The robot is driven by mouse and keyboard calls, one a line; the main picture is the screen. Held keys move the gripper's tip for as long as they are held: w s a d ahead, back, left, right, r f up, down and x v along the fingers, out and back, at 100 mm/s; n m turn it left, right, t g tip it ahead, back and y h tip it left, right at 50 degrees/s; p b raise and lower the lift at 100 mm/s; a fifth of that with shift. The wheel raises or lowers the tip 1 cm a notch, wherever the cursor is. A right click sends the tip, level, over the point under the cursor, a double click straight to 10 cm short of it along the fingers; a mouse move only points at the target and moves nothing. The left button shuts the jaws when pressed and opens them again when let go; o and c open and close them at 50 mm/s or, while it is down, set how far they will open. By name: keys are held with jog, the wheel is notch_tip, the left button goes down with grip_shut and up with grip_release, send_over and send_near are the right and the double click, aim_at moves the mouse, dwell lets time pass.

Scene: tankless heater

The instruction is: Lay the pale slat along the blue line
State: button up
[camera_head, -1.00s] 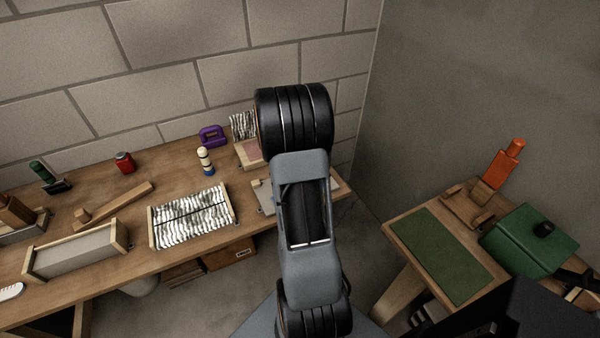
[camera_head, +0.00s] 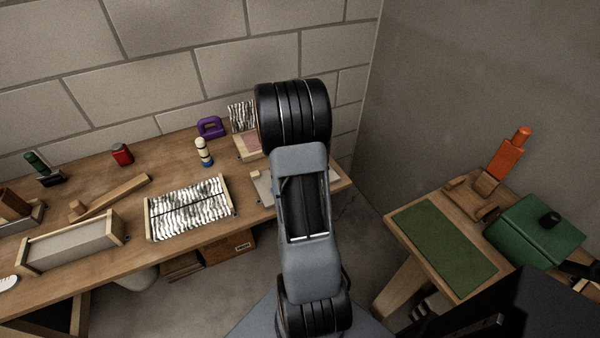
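I cannot pick out a pale slat or a blue line with certainty. A light wooden piece with a thin bar and a short crosspiece (camera_head: 112,196) lies on the long workbench, left of the middle. A pale flat board (camera_head: 262,187) lies near the bench's right end, partly hidden behind my arm. My arm stands upright in the middle of the view and covers part of the bench end. My gripper does not show, so I cannot see whether it holds anything.
The workbench (camera_head: 76,265) also carries a striped black-and-white tray (camera_head: 188,209), a grey wooden-ended box (camera_head: 72,243), a red jar (camera_head: 122,154), a banded bottle (camera_head: 203,152) and a purple handle (camera_head: 210,127). At right, a smaller table holds a green mat (camera_head: 444,245) and green box (camera_head: 534,231).

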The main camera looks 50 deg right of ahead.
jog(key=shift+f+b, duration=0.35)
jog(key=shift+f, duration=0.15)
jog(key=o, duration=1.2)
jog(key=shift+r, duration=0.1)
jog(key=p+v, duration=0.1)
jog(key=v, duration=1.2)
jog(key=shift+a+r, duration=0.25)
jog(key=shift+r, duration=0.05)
